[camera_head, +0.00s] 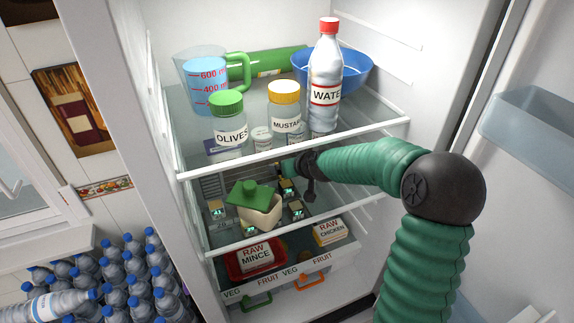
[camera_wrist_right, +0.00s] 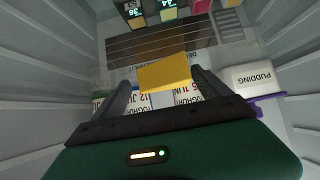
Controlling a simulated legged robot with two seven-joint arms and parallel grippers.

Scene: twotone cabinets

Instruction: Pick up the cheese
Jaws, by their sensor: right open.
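The cheese, a yellow block (camera_wrist_right: 165,74), is in the right wrist view, just ahead of and between the two dark fingers of my right gripper (camera_wrist_right: 161,80). The fingers are apart, one on each side of the block; I cannot tell whether they touch it. In the head view my green right arm reaches into the fridge from the right, and its gripper (camera_head: 307,172) is at the middle shelf, partly hidden under the upper shelf. The cheese cannot be made out in the head view. My left gripper does not show.
Labelled yoghurt packs (camera_wrist_right: 190,92) are around the cheese, with a white pudding box (camera_wrist_right: 252,77) at right. The upper shelf's front edge (camera_head: 300,147) is above my gripper. A water bottle (camera_head: 326,80) stands above.

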